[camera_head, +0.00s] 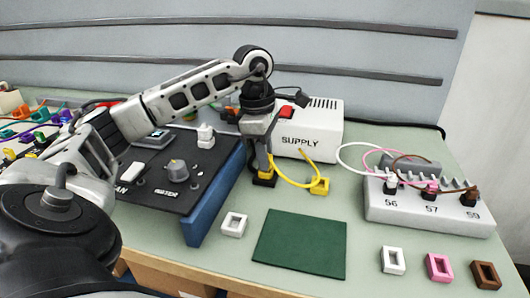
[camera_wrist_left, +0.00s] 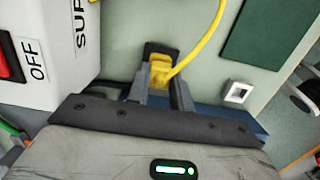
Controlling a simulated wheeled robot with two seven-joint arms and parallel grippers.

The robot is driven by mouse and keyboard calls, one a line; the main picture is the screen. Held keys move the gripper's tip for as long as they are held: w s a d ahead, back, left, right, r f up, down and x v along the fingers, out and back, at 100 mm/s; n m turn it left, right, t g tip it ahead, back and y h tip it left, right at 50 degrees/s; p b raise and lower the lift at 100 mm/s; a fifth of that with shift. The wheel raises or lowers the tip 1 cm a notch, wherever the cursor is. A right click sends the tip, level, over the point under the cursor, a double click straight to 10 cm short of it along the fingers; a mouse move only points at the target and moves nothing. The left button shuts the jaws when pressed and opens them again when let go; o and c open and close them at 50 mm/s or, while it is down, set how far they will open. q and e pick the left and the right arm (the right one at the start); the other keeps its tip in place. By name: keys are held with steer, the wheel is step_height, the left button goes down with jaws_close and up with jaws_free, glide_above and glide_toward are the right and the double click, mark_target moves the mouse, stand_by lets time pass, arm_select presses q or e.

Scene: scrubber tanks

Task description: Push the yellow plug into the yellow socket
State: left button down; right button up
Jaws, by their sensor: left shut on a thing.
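My left gripper (camera_head: 264,174) is shut on the yellow plug, low over the table between the blue-edged panel and the supply box. In the left wrist view the yellow plug (camera_wrist_left: 160,72) sits between the two fingers. A dark block (camera_wrist_left: 160,49) lies at its far side; I cannot tell whether they touch. A yellow cable (camera_head: 287,180) curves from the plug to the right. A yellow block with an opening, which looks like the yellow socket (camera_head: 320,186), stands on the table right of the gripper, beside the cable. My right gripper is not in view.
The white supply box (camera_head: 310,130) stands just behind the gripper. A black panel (camera_head: 155,178) with a blue edge is at left. A green mat (camera_head: 301,243) and a white block (camera_head: 234,224) lie in front. A white terminal strip (camera_head: 425,208) with several plugs is at right.

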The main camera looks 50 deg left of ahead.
arm_select(q)
steer(key=shift+f, duration=0.45)
steer(key=c, duration=0.7)
jaws_free()
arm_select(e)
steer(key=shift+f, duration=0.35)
arm_select(q)
steer(key=shift+r, duration=0.2)
step_height(320, 180, up, 7)
steer(key=p, duration=0.6)
steer(key=shift+r, duration=0.2)
steer(key=shift+r+p, duration=0.3)
steer(key=shift+p, duration=0.15)
steer(key=shift+r, duration=0.15)
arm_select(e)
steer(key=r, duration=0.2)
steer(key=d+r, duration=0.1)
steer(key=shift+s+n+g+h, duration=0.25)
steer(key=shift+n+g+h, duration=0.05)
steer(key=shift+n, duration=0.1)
